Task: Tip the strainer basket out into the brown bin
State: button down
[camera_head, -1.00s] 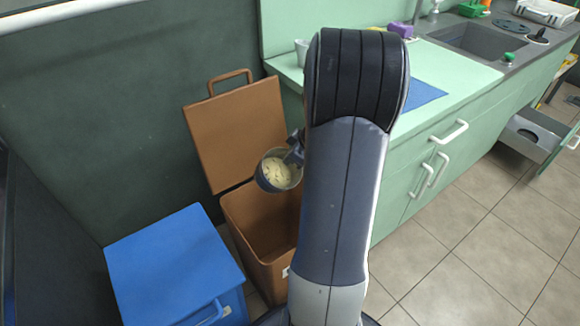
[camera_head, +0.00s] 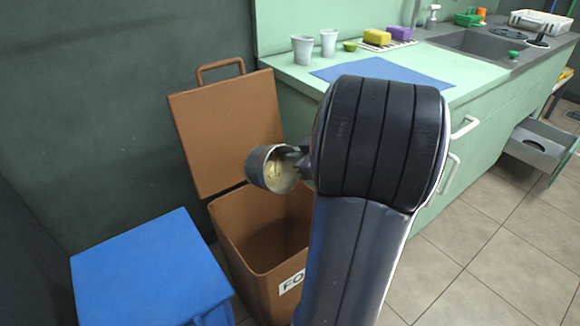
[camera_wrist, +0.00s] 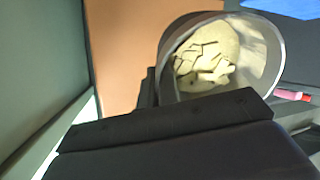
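The strainer basket (camera_head: 259,171) is a small grey metal cup. It hangs above the open brown bin (camera_head: 262,291), over its back part near the raised lid. My gripper (camera_head: 299,157) is shut on the basket's right side, partly hidden by my arm. The basket is tilted, its mouth turned to the right and toward the head camera. Pale yellowish pulp with flat pieces (camera_wrist: 207,62) is inside it in the wrist view, where the basket's rim (camera_wrist: 279,50) also shows. No pulp is seen falling. The bin's visible interior looks empty; my arm hides its right part.
The bin's brown lid (camera_head: 228,130) stands open against the dark wall. A closed blue bin (camera_head: 150,265) is at the left. The green counter (camera_head: 290,75) on the right holds cups (camera_head: 302,48), a blue mat (camera_head: 385,70) and sponges (camera_head: 377,37).

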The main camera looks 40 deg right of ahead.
jog(key=shift+s+f+t+b, duration=0.15)
jog(key=shift+f+t+b, duration=0.55)
jog(key=shift+b, duration=2.65)
jog(key=shift+s+r+t+y+p, duration=0.1)
jog(key=shift+r+t+y+p, duration=0.25)
jog(key=shift+t, duration=0.65)
jog(key=t, duration=0.2)
jog(key=shift+s+f+t+y, duration=0.1)
jog(key=shift+f+t+y, duration=0.2)
jog(key=shift+y, duration=0.05)
jog(key=shift+n+t, duration=0.3)
jog(key=shift+t, duration=0.6)
